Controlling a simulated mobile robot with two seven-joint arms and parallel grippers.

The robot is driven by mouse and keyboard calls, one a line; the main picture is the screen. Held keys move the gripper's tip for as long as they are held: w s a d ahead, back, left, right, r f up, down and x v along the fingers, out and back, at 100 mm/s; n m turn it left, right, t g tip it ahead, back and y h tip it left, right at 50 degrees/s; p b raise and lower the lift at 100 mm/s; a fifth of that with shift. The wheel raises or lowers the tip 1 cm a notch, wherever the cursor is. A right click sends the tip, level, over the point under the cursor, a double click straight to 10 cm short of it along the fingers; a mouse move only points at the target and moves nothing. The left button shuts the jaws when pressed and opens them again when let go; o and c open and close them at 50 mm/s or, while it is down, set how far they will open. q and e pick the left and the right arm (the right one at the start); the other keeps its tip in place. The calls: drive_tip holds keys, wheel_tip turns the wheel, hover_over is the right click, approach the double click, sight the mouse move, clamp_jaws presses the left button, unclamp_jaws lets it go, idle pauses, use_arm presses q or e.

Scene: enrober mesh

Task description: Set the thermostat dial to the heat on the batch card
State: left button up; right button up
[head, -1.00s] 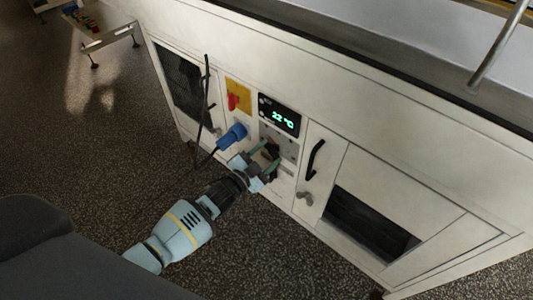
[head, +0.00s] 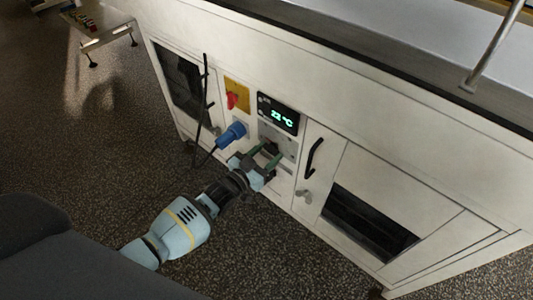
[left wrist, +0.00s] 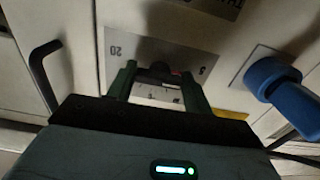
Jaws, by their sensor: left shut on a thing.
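My left gripper (head: 265,163) is at the dial plate (head: 285,146) on the white machine front, below a black display (head: 278,115) with green digits that look like 22 °C. In the left wrist view the two green fingers (left wrist: 163,85) stand on either side of the dark dial (left wrist: 158,73) and are shut on it. The dial plate there (left wrist: 142,46) shows upside-down marks that look like 20 and 5. The fingers hide part of the scale, and I cannot read the dial's setting. No batch card can be made out. My right gripper is not in view.
A blue plug (head: 231,136) with a black cable sticks out just left of my gripper. A red switch (head: 232,99) on a yellow plate sits above it. A black door handle (head: 315,156) is to the right. Speckled floor lies open in front.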

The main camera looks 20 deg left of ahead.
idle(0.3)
use_arm(q)
drive_tip(key=o, duration=1)
drive_tip(key=p+v, duration=0.1)
drive_tip(key=v, duration=0.7)
drive_tip(key=shift+p, duration=0.3)
